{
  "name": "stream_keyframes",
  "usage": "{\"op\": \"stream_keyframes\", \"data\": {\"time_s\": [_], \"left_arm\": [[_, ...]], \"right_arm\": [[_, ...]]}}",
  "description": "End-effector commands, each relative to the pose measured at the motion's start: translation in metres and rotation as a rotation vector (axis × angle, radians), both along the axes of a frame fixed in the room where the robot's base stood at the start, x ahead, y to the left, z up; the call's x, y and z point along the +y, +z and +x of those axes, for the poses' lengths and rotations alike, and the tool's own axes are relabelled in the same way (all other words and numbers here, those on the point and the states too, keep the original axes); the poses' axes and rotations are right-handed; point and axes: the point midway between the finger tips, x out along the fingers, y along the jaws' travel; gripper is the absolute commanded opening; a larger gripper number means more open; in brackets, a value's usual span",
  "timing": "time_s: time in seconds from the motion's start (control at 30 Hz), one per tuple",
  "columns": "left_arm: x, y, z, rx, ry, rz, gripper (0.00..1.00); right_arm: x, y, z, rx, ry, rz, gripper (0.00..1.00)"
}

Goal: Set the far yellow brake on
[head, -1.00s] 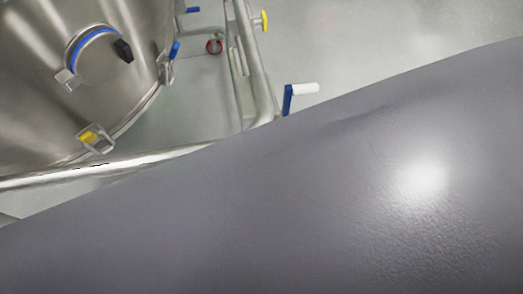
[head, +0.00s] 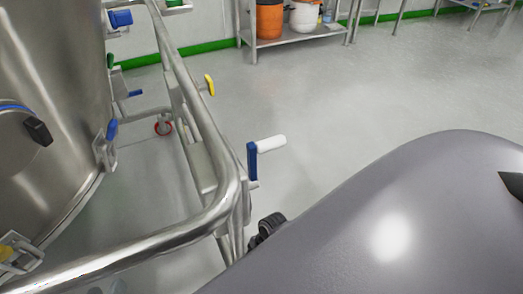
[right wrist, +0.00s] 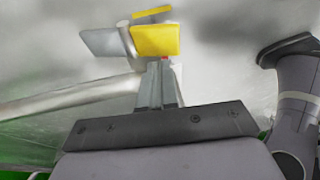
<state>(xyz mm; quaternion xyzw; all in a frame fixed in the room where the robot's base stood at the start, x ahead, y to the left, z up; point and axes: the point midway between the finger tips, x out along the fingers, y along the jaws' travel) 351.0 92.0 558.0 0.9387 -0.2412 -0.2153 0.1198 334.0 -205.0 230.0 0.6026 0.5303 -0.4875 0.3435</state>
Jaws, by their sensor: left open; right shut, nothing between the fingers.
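The tank's tubular cart frame (head: 222,185) runs along the left of the head view. A yellow knob (head: 210,85) sticks out from the frame's far upright. A second yellow part (head: 8,252) is a latch on the tank at the lower left edge. In the right wrist view my right gripper (right wrist: 160,84) is shut and empty. A yellow block (right wrist: 155,40) beside a grey one is just past its fingertips; contact is unclear, and I cannot tell which brake this is. I make out no left gripper fingers.
A blue crank with a white handle (head: 270,144) stands out from the frame's right side. A steel tank (head: 55,120) fills the left. A shelf (head: 300,45) with orange and white buckets is at the back. Open floor (head: 390,85) lies right of the frame.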

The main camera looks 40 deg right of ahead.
Motion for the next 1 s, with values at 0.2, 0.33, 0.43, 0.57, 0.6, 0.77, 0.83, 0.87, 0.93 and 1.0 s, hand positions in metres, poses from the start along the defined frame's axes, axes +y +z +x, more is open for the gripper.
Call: {"op": "stream_keyframes", "data": {"time_s": [0.2,0.33,0.43,0.57,0.6,0.77,0.83,0.87,0.93,1.0], "left_arm": [[0.007,-0.005,-0.001,-0.058,0.011,0.033,0.43],[0.010,-0.004,-0.001,-0.080,0.018,0.050,0.43],[0.011,-0.003,-0.001,-0.086,0.019,0.056,0.43],[0.011,-0.002,-0.001,-0.087,0.020,0.057,0.43],[0.011,-0.002,-0.001,-0.087,0.020,0.057,0.43],[0.011,-0.002,-0.001,-0.087,0.020,0.057,0.43],[0.011,-0.002,-0.001,-0.087,0.020,0.057,0.43],[0.011,-0.002,-0.001,-0.087,0.020,0.057,0.43],[0.011,-0.002,-0.001,-0.087,0.020,0.057,0.43],[0.011,-0.002,-0.001,-0.087,0.020,0.057,0.43]], "right_arm": [[0.002,-0.031,-0.009,0.000,0.000,0.000,0.00],[0.003,-0.036,-0.011,0.001,-0.001,0.000,0.00],[0.002,-0.037,-0.012,0.001,-0.001,0.000,0.00],[0.002,-0.037,-0.012,0.001,-0.001,0.000,0.00],[0.002,-0.036,-0.012,0.001,-0.001,0.000,0.00],[0.002,-0.036,-0.012,0.000,0.000,0.000,0.00],[0.001,-0.037,-0.012,-0.002,-0.001,0.000,0.00],[0.001,-0.037,-0.012,-0.004,0.000,-0.002,0.00],[-0.002,-0.037,-0.012,-0.009,-0.001,-0.003,0.00],[-0.005,-0.037,-0.012,-0.019,-0.001,-0.006,0.00]]}}
